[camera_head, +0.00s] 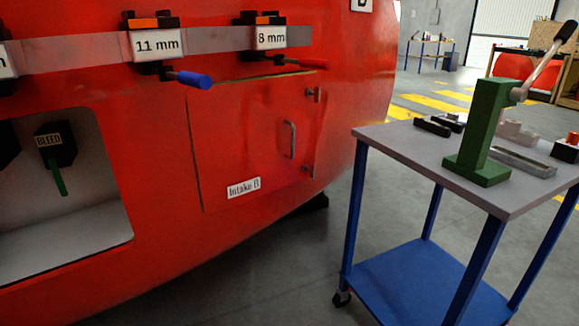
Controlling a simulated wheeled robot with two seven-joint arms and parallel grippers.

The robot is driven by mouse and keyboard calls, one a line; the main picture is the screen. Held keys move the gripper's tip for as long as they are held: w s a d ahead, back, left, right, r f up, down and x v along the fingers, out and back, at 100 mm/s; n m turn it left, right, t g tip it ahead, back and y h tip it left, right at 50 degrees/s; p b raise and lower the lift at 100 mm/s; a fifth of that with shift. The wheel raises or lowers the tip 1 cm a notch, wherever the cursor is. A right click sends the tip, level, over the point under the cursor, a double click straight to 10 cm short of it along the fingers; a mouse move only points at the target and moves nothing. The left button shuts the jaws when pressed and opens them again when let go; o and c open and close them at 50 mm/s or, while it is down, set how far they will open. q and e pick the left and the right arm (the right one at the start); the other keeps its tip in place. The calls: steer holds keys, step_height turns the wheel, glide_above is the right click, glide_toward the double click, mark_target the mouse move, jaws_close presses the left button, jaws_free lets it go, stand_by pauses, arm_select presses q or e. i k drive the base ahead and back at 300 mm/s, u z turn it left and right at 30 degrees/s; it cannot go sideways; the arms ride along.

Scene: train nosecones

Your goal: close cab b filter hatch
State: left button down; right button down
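A red square hatch (235,140) sits in the curved red nosecone at the middle of the head view. It carries a white label (243,188) reading "Intake B" at its lower part and a pale vertical handle (290,140) near its right side. Two small metal fittings (313,95) show along its right edge, one high and one low. The panel lies nearly in line with the red shell. A dark line runs down its left edge and a yellowish line along its top; I cannot tell whether it is fully shut. Neither gripper is in view.
A rail above the hatch bears labelled holders, "11 mm" (157,46) with a blue-handled tool (193,79) and "8 mm" (270,38) with a red-handled one. An open recess (68,250) is at left. A blue-legged cart (386,139) with a green press stands right, apart from the nosecone.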

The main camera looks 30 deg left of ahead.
mark_target(252, 139)
steer(key=u, duration=0.9)
steer(key=i, duration=0.5)
steer(key=z, duration=0.05)
